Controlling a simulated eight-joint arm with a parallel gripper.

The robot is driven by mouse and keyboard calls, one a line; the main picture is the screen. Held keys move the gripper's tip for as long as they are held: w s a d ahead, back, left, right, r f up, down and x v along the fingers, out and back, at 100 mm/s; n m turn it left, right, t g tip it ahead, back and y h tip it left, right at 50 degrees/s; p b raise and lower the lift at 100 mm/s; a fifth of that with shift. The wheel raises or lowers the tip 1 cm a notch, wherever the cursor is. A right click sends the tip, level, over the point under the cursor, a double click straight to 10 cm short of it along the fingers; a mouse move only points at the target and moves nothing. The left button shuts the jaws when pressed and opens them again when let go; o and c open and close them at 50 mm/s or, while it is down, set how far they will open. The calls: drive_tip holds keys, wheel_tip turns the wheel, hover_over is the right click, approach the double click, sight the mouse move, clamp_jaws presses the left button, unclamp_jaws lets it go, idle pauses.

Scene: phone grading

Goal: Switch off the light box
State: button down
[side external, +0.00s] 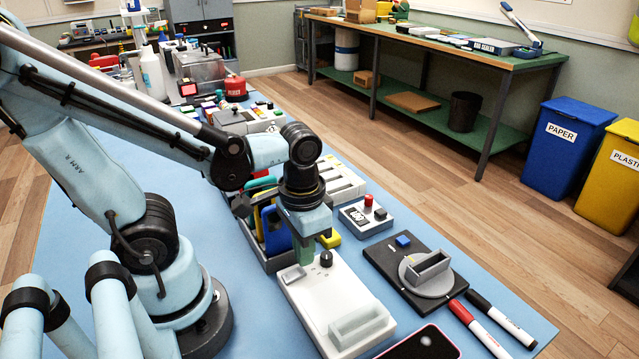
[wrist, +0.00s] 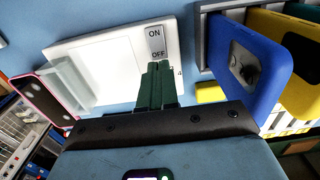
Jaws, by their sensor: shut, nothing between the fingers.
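The light box (side external: 322,302) is a flat white box on the blue mat, with a pale slotted stand at its near end. In the wrist view the light box (wrist: 66,50) shows a pale panel and a grey rocker switch (wrist: 156,42) marked ON at the top and OFF at the bottom. I cannot tell whether the panel is lit. My gripper (side external: 303,258) is shut and empty, pointing down over the far end of the box. In the wrist view its green fingertips (wrist: 156,66) lie right by the OFF end of the switch. Whether they touch it is unclear.
A black knob (side external: 326,259) stands close beside my fingers. A rack with blue (wrist: 250,70) and yellow phones stands next to the box. A black plate with a round grey fixture (side external: 430,276), two markers and a pink-edged phone (side external: 424,345) lie nearby.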

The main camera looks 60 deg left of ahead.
drive_tip(key=shift+f, duration=1)
idle(0.7)
wheel_tip(320, 180, up, 7)
idle(0.9)
drive_tip(key=shift+w, duration=0.1)
drive_tip(key=w+a+r+t, duration=0.1)
drive_tip(key=w+r+t, duration=0.1)
drive_tip(key=w+t, duration=0.5)
drive_tip(key=shift+w+a+r, duration=0.15)
drive_tip(key=shift+a+r, duration=0.25)
idle(0.5)
